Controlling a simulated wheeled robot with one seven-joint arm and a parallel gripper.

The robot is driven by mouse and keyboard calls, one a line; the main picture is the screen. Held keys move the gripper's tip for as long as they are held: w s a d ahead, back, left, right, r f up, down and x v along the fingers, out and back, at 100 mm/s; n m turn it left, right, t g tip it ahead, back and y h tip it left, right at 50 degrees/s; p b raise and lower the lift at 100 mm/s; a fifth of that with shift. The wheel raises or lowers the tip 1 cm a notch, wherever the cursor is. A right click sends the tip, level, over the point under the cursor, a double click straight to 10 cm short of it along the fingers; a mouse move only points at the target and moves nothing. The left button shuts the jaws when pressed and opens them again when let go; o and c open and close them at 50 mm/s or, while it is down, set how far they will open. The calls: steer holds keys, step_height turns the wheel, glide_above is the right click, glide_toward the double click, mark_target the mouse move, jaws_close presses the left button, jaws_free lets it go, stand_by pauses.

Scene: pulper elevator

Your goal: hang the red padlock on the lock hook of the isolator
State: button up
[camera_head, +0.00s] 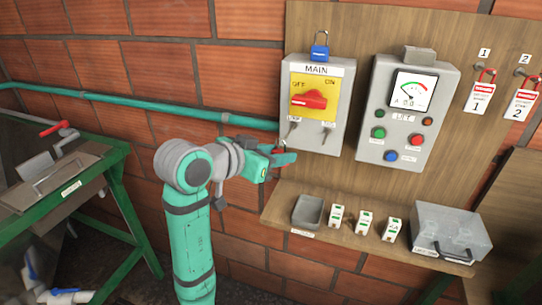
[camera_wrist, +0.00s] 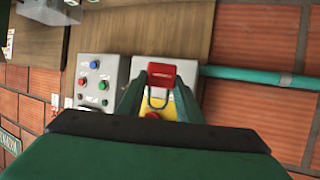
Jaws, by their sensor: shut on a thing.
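The isolator, a grey box marked MAIN (camera_head: 340,75), is on the wooden board, with a yellow plate and a red handle (camera_head: 308,100). Two small metal fittings, one at lower left (camera_head: 292,130) and one at lower right (camera_head: 325,136), sit below the plate; their labels are too small to read. My gripper (camera_head: 286,157) is just below and left of the box. It is shut on the red padlock (camera_wrist: 162,74), whose shackle (camera_wrist: 158,103) shows between the fingers in the wrist view. In the head view the padlock (camera_head: 278,149) is mostly hidden by the gripper.
A blue padlock (camera_head: 320,47) is on top of the isolator. A meter box (camera_head: 405,110) stands to its right. Below, a shelf (camera_head: 275,207) holds a grey tray (camera_head: 308,211), several small breakers and a grey case (camera_head: 450,232). A teal pipe (camera_head: 130,100) runs along the wall.

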steer(key=shift+w+d+f, duration=0.1)
steer(key=shift+w+d, duration=0.05)
steer(key=shift+w, duration=1)
steer(key=w, duration=0.1)
steer(key=w+d, duration=0.1)
steer(key=w+f, duration=0.1)
steer(key=shift+w+d+f, duration=0.1)
steer(key=shift+w+d, duration=0.15)
steer(key=shift+a, duration=0.2)
